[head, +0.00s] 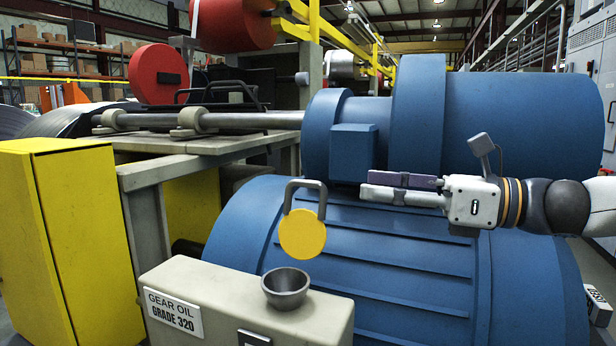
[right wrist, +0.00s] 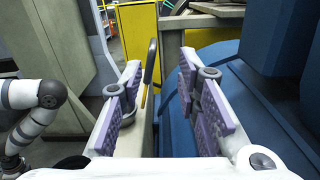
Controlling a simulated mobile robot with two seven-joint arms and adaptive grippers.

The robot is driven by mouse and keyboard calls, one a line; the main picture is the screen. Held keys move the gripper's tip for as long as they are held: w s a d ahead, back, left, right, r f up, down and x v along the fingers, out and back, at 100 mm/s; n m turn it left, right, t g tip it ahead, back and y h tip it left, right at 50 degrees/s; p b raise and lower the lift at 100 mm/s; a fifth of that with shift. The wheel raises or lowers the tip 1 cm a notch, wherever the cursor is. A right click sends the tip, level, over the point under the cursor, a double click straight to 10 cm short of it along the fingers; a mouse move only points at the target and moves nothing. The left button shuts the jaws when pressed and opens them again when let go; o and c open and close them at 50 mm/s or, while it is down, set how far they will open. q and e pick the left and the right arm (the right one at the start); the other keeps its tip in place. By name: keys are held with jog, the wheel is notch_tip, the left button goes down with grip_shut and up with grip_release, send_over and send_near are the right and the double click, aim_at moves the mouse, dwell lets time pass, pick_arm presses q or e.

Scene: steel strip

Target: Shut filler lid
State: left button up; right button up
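The filler lid (head: 303,234) is a round yellow disc standing upright, its face toward the head camera, with a grey loop handle (head: 306,183) above it. The dark filler cup (head: 285,292) sits open on a beige box, below the lid. My right gripper (head: 366,186) is open and empty, to the right of the handle at about its height, and apart from it in the head view. In the right wrist view, the handle (right wrist: 150,62) shows edge-on beyond the gap between the purple-padded fingers (right wrist: 160,72). My left gripper does not show.
The beige box (head: 215,295) carries a "GEAR OIL GRADE 320" sign (head: 173,313). A large blue motor housing (head: 390,265) lies close behind and below my right gripper. A yellow cabinet (head: 65,240) stands at the left. The space between the gripper and handle looks clear.

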aim_at(321, 186)
jog(key=x, duration=0.7)
jog(key=s+x, duration=0.1)
jog(key=x, duration=0.3)
jog(key=shift+a+b, duration=0.3)
jog(key=shift+b, duration=0.05)
grip_shut()
